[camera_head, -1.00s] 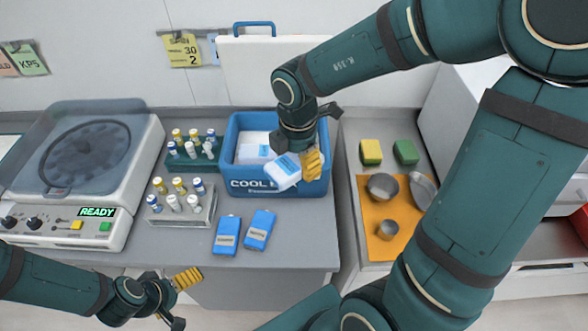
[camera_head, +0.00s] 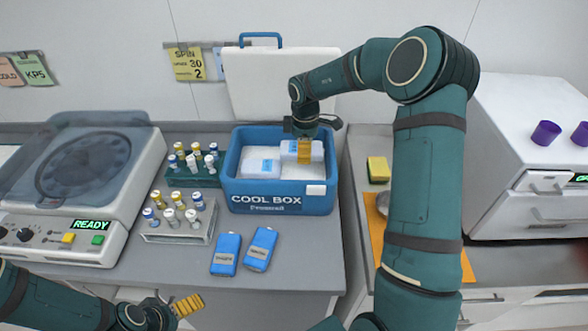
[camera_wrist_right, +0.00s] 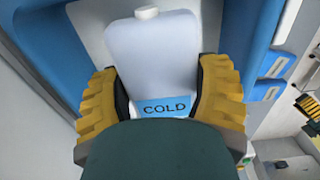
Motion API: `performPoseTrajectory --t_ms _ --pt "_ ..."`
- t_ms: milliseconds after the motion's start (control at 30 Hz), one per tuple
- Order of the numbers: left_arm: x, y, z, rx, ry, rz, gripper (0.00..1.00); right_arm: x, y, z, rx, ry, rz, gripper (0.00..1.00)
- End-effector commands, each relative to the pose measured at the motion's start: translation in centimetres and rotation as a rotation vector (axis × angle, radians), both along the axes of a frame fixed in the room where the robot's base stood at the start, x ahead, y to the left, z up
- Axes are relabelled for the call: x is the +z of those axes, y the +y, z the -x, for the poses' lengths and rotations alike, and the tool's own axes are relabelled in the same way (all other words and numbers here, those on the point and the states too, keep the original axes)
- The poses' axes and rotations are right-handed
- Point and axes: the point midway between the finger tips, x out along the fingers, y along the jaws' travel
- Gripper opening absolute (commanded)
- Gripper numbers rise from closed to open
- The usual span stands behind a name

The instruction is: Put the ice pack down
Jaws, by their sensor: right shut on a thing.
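The ice pack (camera_head: 318,150), white with a blue label, is in my right gripper (camera_head: 304,152). It is in or just over the back right of the blue cool box (camera_head: 277,203); I cannot tell whether it touches the bottom. In the right wrist view the pack (camera_wrist_right: 152,60) shows a white cap and a "COLD" label between the two yellow fingers of my right gripper (camera_wrist_right: 160,98). A second white pack (camera_head: 257,168) lies in the box to its left. My left gripper (camera_head: 187,305) is at the bottom edge, partly cut off, away from the box.
The box's white lid (camera_head: 275,85) stands open behind it. Two blue packs (camera_head: 227,253) lie in front on the grey counter. Vial racks (camera_head: 182,232) and a centrifuge (camera_head: 80,170) stand at left. A yellow sponge (camera_head: 378,168) lies at right.

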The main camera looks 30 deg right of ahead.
Motion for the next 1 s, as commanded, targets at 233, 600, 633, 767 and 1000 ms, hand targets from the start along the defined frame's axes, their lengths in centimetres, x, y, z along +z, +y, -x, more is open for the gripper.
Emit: performPoseTrajectory --t_ms 233,600,633,767,1000 --pt "-0.4 0.0 0.0 0.0 0.0 -0.001 1.0 -3.4 0.0 0.0 0.002 0.001 -0.001 0.23" --pt "-0.7 0.0 0.0 0.0 0.0 -0.001 1.0 -7.2 0.1 0.1 0.003 0.001 0.0 0.23" --pt "-0.7 0.0 0.0 0.0 0.0 -0.001 1.0 -7.3 0.1 0.1 0.003 0.0 0.0 0.23" --pt "-0.7 0.0 0.0 0.0 0.0 -0.001 1.0 -7.3 0.1 0.0 0.003 -0.002 0.001 0.23" --pt "-0.6 0.0 0.0 0.0 0.0 -0.001 1.0 -7.6 0.1 0.0 0.003 -0.001 0.001 0.23"
